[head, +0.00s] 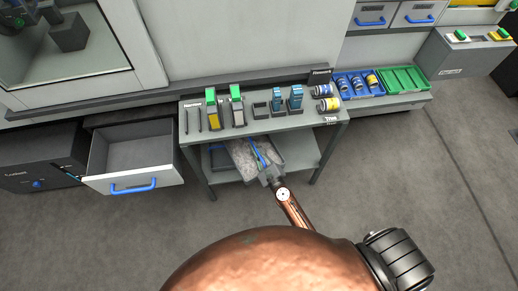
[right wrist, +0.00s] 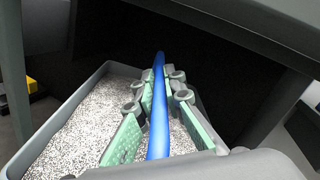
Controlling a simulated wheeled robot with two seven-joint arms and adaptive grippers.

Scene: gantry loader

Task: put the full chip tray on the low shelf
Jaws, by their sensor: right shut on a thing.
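The chip tray (head: 243,157) is a grey open box filled with speckled grey chips, with a blue handle bar along its middle. My right gripper (head: 267,172) is shut on this handle. In the right wrist view the green-padded fingers (right wrist: 160,108) lie on both sides of the blue bar, above the chips in the tray (right wrist: 50,125). The tray is at the low shelf (head: 298,150), under the front of the table top. I cannot tell whether it rests on the shelf or hangs just above it. My left gripper is not in view.
The table top (head: 215,132) above holds several green, blue and yellow items. An open, empty drawer (head: 135,155) stands out at left, near the table leg (head: 203,172). Blue (head: 350,90) and green (head: 405,82) bins are at right. The low shelf's right part looks clear.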

